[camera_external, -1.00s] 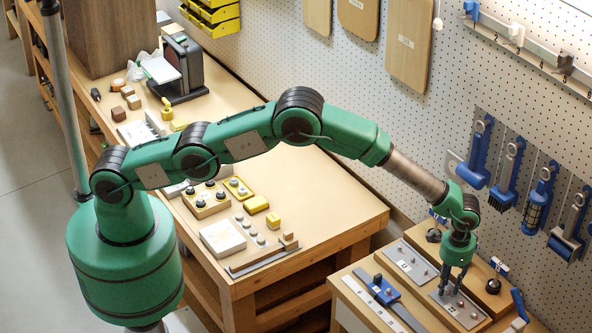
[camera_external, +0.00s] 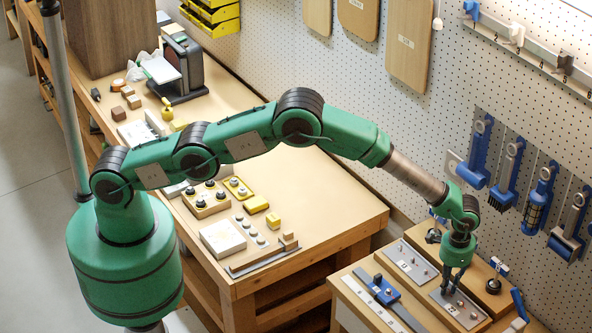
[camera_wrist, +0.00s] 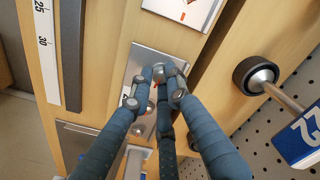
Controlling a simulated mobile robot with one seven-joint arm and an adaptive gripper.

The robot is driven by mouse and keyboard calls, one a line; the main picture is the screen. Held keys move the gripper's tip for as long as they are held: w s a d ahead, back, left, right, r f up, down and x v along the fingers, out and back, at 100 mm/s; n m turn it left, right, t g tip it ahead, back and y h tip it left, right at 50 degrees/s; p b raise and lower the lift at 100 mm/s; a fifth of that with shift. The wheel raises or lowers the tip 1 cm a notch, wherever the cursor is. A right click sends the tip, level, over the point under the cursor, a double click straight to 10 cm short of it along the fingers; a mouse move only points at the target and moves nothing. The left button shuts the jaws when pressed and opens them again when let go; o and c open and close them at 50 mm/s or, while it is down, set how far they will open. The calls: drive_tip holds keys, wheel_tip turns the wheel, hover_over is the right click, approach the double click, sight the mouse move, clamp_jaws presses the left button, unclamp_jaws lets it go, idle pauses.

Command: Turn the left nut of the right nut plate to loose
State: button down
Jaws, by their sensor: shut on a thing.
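The right nut plate (camera_external: 470,318) is a grey metal plate on the wooden bench at the lower right of the external view. Small nuts (camera_external: 460,304) stand on it, to the right of my fingers. My gripper (camera_external: 450,290) points down at the plate's left part. In the wrist view, the three blue-grey fingers of my gripper (camera_wrist: 158,90) close around the left nut over the plate (camera_wrist: 142,57). The fingertips mostly hide that nut, so its turn angle cannot be seen.
Another metal plate (camera_external: 408,262) with nuts lies up and left. A blue device (camera_external: 384,290) and a ruler (camera_external: 365,303) lie left of the plates. A dark knob on a stem (camera_wrist: 256,76) stands close right of the plate. The pegboard wall is behind.

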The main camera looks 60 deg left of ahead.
drive_tip(key=shift+n, duration=0.3)
drive_tip(key=n+b, duration=0.1)
drive_tip(key=n, duration=0.6)
drive_tip(key=shift+b, duration=0.4)
drive_tip(key=n, duration=0.3)
drive_tip(key=shift+n, duration=0.3)
drive_tip(key=shift+n+b, duration=0.4)
drive_tip(key=shift+n, duration=1.5)
drive_tip(key=c, duration=1.8)
unclamp_jaws()
